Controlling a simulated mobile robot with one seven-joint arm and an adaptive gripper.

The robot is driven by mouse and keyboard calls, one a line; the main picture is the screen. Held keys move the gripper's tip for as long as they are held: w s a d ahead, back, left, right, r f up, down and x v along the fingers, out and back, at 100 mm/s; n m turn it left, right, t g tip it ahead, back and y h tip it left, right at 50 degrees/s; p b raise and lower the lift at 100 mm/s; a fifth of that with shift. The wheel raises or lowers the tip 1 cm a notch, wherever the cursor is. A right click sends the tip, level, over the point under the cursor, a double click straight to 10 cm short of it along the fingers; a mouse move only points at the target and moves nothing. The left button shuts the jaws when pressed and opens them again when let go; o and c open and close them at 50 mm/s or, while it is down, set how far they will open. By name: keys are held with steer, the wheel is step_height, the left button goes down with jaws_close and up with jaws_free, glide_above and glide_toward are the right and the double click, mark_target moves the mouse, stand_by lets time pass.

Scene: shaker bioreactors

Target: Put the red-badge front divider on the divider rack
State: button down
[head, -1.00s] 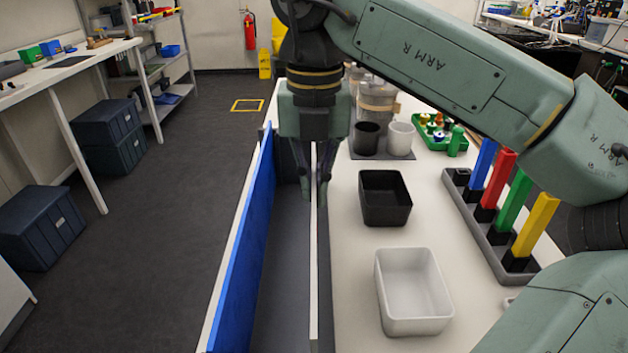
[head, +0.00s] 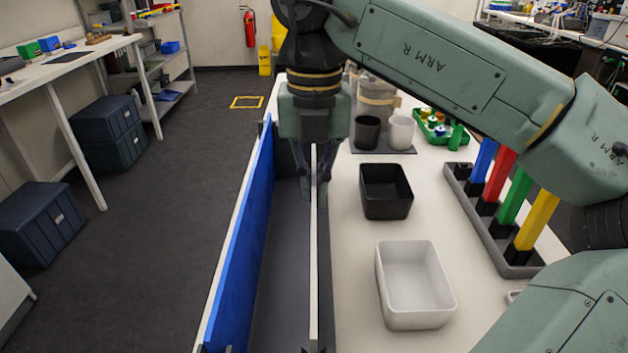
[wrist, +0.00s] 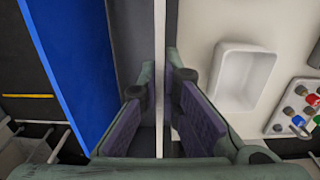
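A thin upright pale panel (head: 314,270), seen nearly edge-on, runs along the left side of the white table. No red badge shows on it, so I cannot tell whether it is the red-badge front divider. My gripper (head: 315,203) points down over this panel. In the wrist view the panel (wrist: 160,45) passes between the two purple-padded fingers of my gripper (wrist: 160,85). The fingers are apart, one on each side of it; whether a tip touches it is unclear. I cannot make out a divider rack.
A long blue panel (head: 240,245) stands left of my gripper, across a dark gap. On the table are a black bin (head: 386,205), a white bin (head: 416,312), cups, a green tray (head: 430,128) and a grey holder (head: 470,220) with coloured posts.

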steer(key=shift+f+b, duration=0.3)
steer(key=shift+f, duration=0.2)
steer(key=c, duration=1.7)
jaws_free()
step_height(320, 180, up, 8)
steer(key=shift+f, duration=0.15)
steer(key=shift+s+f, duration=0.1)
